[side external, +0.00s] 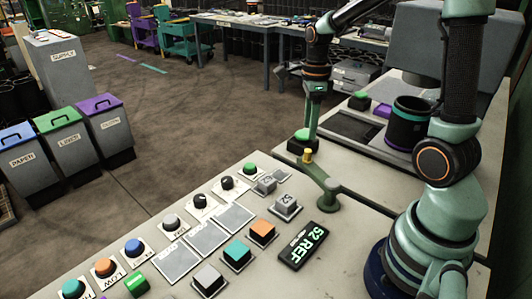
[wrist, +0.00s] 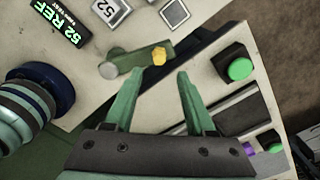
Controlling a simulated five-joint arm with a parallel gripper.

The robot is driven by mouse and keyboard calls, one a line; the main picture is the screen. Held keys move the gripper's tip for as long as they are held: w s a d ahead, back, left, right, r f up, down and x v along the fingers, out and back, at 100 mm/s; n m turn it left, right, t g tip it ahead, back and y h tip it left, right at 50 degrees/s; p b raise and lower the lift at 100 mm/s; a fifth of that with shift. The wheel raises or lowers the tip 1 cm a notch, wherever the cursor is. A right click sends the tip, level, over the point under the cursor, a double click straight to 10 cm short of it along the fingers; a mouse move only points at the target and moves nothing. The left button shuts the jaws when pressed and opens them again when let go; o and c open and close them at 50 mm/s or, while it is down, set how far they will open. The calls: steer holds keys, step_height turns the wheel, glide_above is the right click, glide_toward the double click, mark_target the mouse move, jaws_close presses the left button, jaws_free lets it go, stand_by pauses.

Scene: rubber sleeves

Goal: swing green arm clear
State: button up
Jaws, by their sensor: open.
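The green swing arm (side external: 323,184) lies flat over the pale bench, from its round pivot to an upright yellow knob (side external: 308,156) at its far end. In the wrist view the green arm (wrist: 132,61) runs from the pivot on the left to the yellow knob (wrist: 159,56). My gripper (side external: 312,128) points down near the knob end in the side view. In the wrist view my gripper (wrist: 158,74) is open and empty, with the knob just beyond and between its fingertips. I cannot tell the height gap; no contact shows.
A green button on a black base (wrist: 239,68) stands right of my fingers in the wrist view. A dark cup-like cylinder (side external: 405,125) stands at the right. A "52 REF" display (side external: 309,246) and several buttons and blocks cover the bench in front.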

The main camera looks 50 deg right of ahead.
step_height(320, 180, up, 4)
steer(key=shift+f, duration=0.1)
stand_by(0.4)
steer(key=s+a+r+n+t, duration=0.2)
steer(key=a+n, duration=0.4)
steer(key=n, duration=0.7)
steer(key=s+a+r+n+t, duration=0.3)
steer(key=a+n, duration=0.3)
steer(key=n, duration=0.8)
steer(key=shift+s+a+r+t, duration=0.15)
steer(key=shift+s+a+t, duration=0.15)
steer(key=shift+s, duration=0.1)
